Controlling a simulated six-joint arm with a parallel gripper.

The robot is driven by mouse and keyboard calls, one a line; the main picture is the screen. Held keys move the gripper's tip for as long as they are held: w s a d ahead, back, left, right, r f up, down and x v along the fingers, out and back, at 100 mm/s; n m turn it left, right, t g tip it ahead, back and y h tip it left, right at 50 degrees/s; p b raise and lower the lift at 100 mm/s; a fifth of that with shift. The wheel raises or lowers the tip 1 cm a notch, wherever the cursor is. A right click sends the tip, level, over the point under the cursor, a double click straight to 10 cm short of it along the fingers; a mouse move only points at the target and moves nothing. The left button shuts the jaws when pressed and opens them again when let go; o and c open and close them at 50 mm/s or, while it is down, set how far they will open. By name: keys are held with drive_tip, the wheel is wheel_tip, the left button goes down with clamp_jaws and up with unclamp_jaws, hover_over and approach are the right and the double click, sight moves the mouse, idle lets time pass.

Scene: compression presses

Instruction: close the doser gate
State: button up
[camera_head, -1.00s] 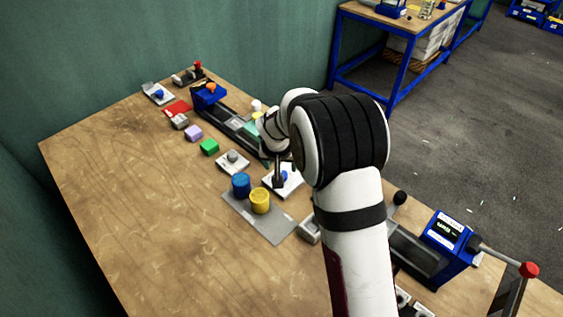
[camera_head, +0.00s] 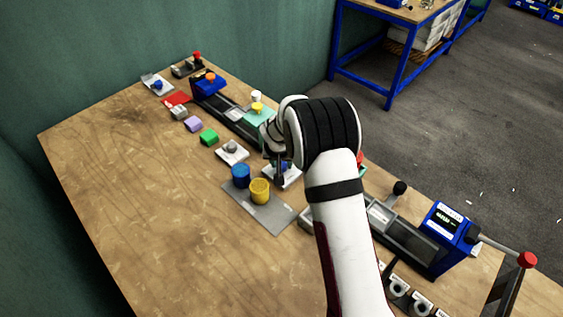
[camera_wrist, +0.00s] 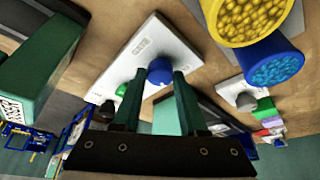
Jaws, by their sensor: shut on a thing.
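A white plate (camera_wrist: 170,45) with a round blue knob (camera_wrist: 160,72) lies in front of my gripper (camera_wrist: 157,76) in the wrist view. The green fingers stand on either side of the blue knob at their tips, and the jaws are shut on it. A small green part (camera_wrist: 122,90) is on the plate beside the left finger. In the head view my gripper (camera_head: 279,172) is low over the same white plate (camera_head: 291,179), and the arm partly hides it.
A blue cup (camera_head: 241,176) and a yellow cup (camera_head: 260,192) stand on a grey plate (camera_head: 275,221) close by. A grey-knobbed plate (camera_head: 232,152), a green block (camera_head: 209,137) and a purple block (camera_head: 193,124) lie beyond. A blue press (camera_head: 447,236) is at right. The table's left is clear.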

clamp_jaws()
drive_tip(key=shift+n, duration=0.3)
drive_tip(key=shift+d+n+y, duration=0.1)
drive_tip(key=shift+n+y, duration=0.45)
drive_tip(key=shift+n, duration=0.7)
drive_tip(key=shift+d+n+y, duration=0.1)
drive_tip(key=shift+n+y, duration=0.45)
drive_tip(key=shift+n, duration=0.7)
drive_tip(key=o, duration=1)
unclamp_jaws()
